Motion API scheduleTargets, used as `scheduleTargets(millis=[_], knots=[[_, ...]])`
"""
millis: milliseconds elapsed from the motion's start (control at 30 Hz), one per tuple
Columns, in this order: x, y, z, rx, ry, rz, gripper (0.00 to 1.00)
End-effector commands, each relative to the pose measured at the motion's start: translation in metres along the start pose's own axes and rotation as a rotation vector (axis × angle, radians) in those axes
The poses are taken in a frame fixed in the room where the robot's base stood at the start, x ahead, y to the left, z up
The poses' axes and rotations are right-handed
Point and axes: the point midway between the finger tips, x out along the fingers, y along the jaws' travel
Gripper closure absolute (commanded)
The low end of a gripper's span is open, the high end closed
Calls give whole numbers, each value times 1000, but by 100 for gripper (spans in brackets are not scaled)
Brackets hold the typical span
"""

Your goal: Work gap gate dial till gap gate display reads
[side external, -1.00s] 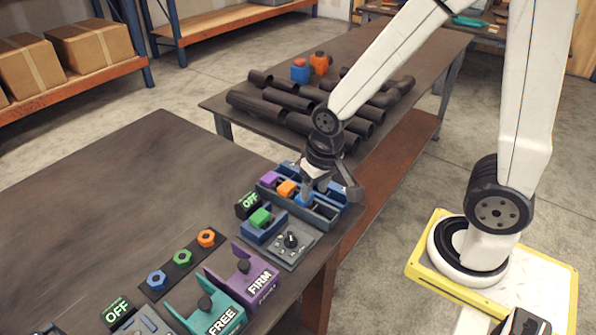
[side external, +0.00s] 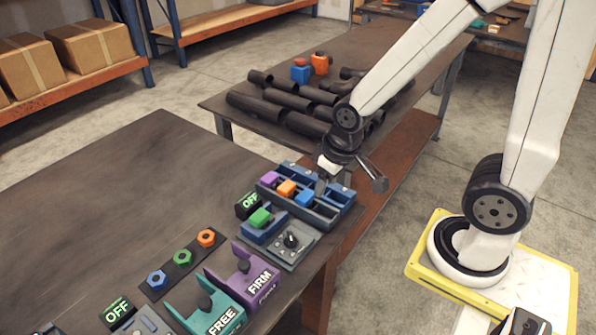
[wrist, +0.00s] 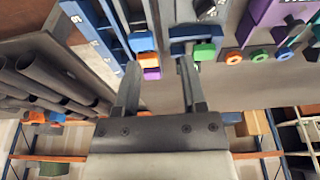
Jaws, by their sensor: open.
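A black dial (side external: 291,241) sits on a grey panel (side external: 297,252) near the right edge of the front table. Beside it, a small black display (side external: 249,204) reads OFF in green. A second OFF display (side external: 116,311) stands at the lower left by another grey panel. No label shows which one is the gap gate. My gripper (side external: 328,178) is raised above the far end of the blue-grey tray, farther back than the dial. It is open in the wrist view (wrist: 158,75), with nothing between the fingers.
The tray (side external: 325,218) holds purple (side external: 269,178), orange (side external: 287,188) and blue (side external: 305,199) blocks. A green block (side external: 260,217) sits on a blue holder. Teal FREE (side external: 215,310) and purple FIRM (side external: 258,275) fixtures stand nearer. Dark pipes lie on the back table. The front table's left is clear.

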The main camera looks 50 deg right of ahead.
Motion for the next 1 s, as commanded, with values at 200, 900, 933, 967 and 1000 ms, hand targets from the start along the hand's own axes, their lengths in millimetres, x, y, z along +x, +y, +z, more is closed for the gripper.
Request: scheduleTargets(millis=[200, 900, 933, 967, 1000], knots=[[3, -4, -3, -47, -14, -4, 18], [52, -70, -29, -775, -219, -90, 18], [52, -70, -29, -781, -220, -91, 18], [52, -70, -29, -784, -221, -92, 18], [52, -70, -29, -786, -221, -92, 18]])
